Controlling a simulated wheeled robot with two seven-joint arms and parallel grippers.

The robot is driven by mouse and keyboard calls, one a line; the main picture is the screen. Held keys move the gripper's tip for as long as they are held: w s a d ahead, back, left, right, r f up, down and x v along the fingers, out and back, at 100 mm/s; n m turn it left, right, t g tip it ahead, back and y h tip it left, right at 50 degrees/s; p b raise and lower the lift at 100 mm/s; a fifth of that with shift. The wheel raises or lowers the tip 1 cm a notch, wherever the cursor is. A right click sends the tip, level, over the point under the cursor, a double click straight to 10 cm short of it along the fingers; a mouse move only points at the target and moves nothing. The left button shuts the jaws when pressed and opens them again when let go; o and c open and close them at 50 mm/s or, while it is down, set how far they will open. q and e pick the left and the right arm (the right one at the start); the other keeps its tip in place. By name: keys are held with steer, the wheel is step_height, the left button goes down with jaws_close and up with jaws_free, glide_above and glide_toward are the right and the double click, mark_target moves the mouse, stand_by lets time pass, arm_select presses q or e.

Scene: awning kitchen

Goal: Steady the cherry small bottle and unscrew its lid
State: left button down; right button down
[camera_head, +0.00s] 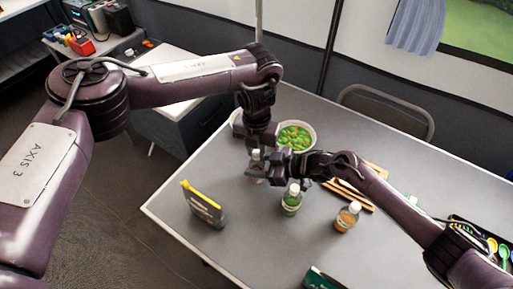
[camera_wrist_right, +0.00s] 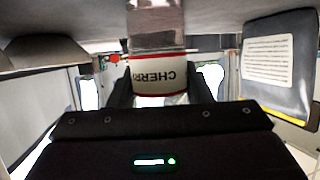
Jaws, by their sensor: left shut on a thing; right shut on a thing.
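The cherry small bottle (camera_wrist_right: 158,75) shows in the right wrist view, its CHERRY label upside down in the picture, between the dark fingers of my right gripper (camera_wrist_right: 158,98). In the head view both grippers meet around it and largely hide it. My left gripper (camera_head: 257,152) comes down from above and is shut at the bottle's top, around the lid. My right gripper (camera_head: 268,174) reaches in from the right, lower down, and is shut on the bottle's body. The lid is mostly hidden, so I cannot tell whether it has turned.
A bowl of vegetables (camera_head: 296,137) is just behind. A dark pouch with a yellow edge (camera_head: 204,206) stands front left. Wooden utensils (camera_head: 350,194) lie at the right. The front middle of the table is clear.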

arm_select(q)
steer(key=n, duration=1.4)
steer(key=shift+r+n, duration=0.1)
steer(key=shift+n, duration=0.3)
steer(key=n, duration=0.6)
steer(key=shift+w+n, duration=0.1)
steer(key=shift+n, duration=0.2)
steer(key=n, duration=0.7)
steer(key=shift+r, duration=0.2)
steer(key=shift+r, duration=0.9)
